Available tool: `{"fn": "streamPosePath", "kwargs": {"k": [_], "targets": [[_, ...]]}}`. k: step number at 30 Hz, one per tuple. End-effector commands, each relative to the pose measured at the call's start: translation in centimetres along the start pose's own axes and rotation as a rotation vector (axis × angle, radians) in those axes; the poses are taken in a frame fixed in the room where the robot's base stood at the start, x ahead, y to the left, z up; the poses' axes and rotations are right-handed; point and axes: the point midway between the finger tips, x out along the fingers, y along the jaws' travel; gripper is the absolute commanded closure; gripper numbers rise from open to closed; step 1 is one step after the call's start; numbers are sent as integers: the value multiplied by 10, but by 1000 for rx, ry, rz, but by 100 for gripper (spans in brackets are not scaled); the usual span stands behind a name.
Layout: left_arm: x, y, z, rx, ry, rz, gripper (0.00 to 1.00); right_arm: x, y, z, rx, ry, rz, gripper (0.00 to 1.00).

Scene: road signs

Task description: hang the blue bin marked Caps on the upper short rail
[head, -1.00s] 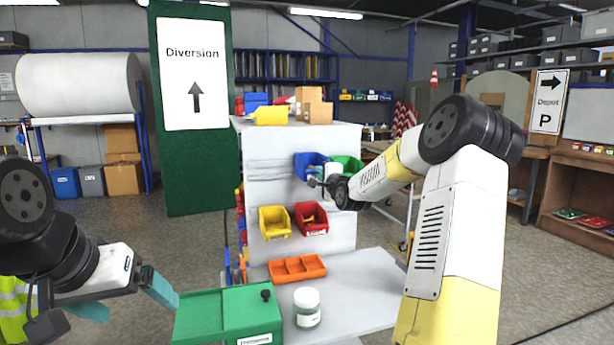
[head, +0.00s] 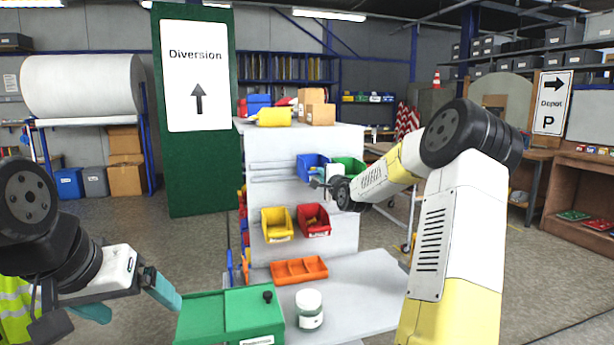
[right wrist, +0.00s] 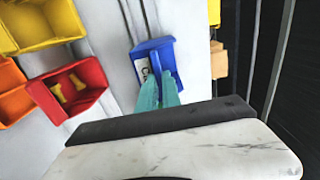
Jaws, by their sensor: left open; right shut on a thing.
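The blue bin (head: 311,168) is at the upper part of the white panel (head: 330,140), right of the short grey rails (head: 272,171). My right gripper (head: 327,184) is shut on it. In the right wrist view the teal fingertips (right wrist: 159,92) grip the blue bin (right wrist: 154,48); only the start of its label, a "C", is readable. I cannot tell whether the bin touches the panel or a rail. A green bin (head: 349,166) is just right of it, partly behind my arm. My left gripper (head: 128,300) is open and empty at the lower left.
A yellow bin (head: 277,223) and a red bin (head: 313,219) hang lower on the panel. An orange tray (head: 299,271), a white-lidded jar (head: 309,308) and a green box (head: 232,314) are on the bench (head: 352,295) below. Boxes (head: 312,104) stand on top of the panel.

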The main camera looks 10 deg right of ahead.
Motion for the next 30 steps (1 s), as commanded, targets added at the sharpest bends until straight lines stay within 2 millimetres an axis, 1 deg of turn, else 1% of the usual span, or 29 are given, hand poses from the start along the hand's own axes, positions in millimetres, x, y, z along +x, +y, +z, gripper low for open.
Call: {"fn": "streamPosePath", "kwargs": {"k": [8, 30], "targets": [[0, 0, 0, 0, 0, 0, 10, 0, 1, 0, 0, 0, -1, 100], [0, 0, 0, 0, 0, 0, 10, 0, 18, 0, 0, 0, -1, 100]]}}
